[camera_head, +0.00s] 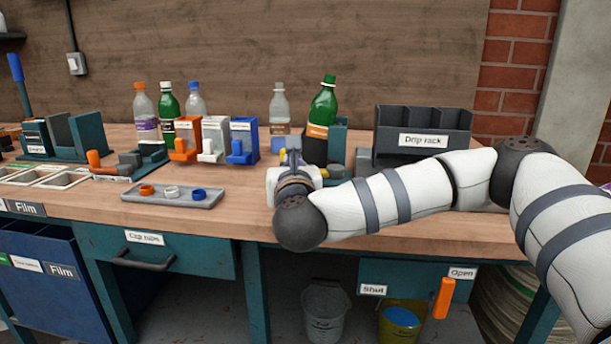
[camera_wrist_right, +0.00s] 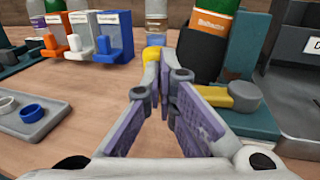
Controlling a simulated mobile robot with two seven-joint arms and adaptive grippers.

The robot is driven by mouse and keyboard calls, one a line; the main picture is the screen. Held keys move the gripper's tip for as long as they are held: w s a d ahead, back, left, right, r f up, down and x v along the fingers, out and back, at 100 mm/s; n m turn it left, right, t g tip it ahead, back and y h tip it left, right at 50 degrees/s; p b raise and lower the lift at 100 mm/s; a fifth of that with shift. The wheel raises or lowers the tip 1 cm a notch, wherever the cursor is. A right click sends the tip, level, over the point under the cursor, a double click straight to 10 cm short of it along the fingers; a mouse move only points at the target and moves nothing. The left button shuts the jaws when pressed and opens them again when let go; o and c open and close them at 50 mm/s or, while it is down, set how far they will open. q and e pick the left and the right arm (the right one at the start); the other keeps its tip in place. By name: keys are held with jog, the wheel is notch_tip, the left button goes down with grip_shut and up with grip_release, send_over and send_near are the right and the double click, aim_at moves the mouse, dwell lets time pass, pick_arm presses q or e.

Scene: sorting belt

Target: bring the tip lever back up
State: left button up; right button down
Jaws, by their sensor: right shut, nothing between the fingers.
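My right gripper (camera_head: 292,160) is shut and empty at the front of the bottle stand. It also shows in the wrist view (camera_wrist_right: 165,72), its tips close together. A yellow knob (camera_wrist_right: 153,53) shows right at the fingertips, probably the tip lever's end; I cannot tell whether they touch. A second yellow part (camera_wrist_right: 216,96) with a grey round cap sits right of the fingers, on the teal stand (camera_wrist_right: 245,55). The green bottle (camera_head: 323,106) stands slightly tilted in a black holder (camera_head: 314,148). The lever's lower part is hidden by my gripper. My left gripper is out of view.
The drip rack (camera_head: 421,128) stands right of the bottle stand. Orange, white and blue dispensers (camera_head: 214,138) stand to the left. A grey tray (camera_head: 172,195) with three rings lies near the front edge. Bare table lies between tray and gripper.

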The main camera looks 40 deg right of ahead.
jog(key=shift+w+d, duration=0.25)
jog(key=shift+w, duration=0.25)
dwell(0.3)
